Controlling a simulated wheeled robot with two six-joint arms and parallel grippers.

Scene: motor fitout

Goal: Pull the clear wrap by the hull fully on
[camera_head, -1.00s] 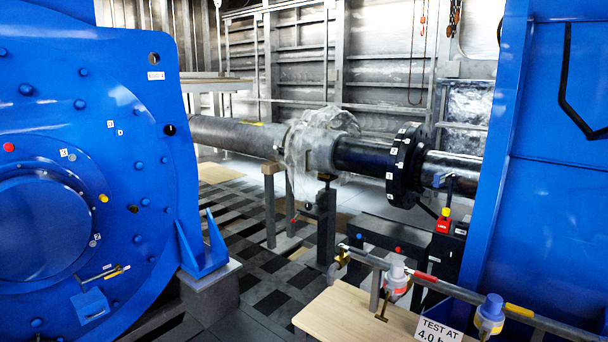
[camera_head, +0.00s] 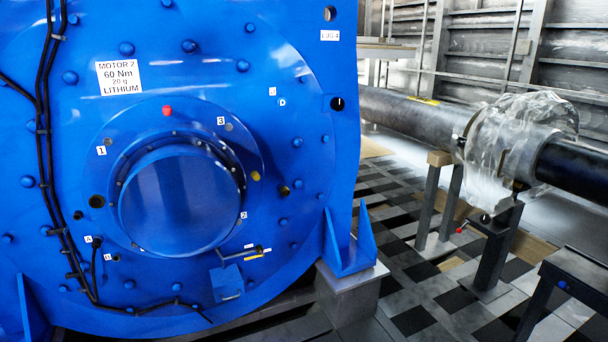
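The clear wrap (camera_head: 520,130) is a crumpled, see-through film bunched around the long horizontal shaft at the right of the head view. Grey shaft (camera_head: 415,117) shows to its left and black shaft (camera_head: 575,170) to its right. Part of the wrap hangs below the shaft in front of a support stand. The hull cannot be told for certain; a ribbed metal wall (camera_head: 480,50) stands behind the shaft. Neither of my grippers shows in the view.
A large blue motor housing (camera_head: 290,60) labelled "MOTOR 2" fills the left and middle, close by. Its foot stands on a grey block (camera_head: 350,293). Support stands (camera_head: 497,255) hold the shaft. A dark bench (camera_head: 578,268) is at lower right. Checkered floor (camera_head: 412,318) lies open between.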

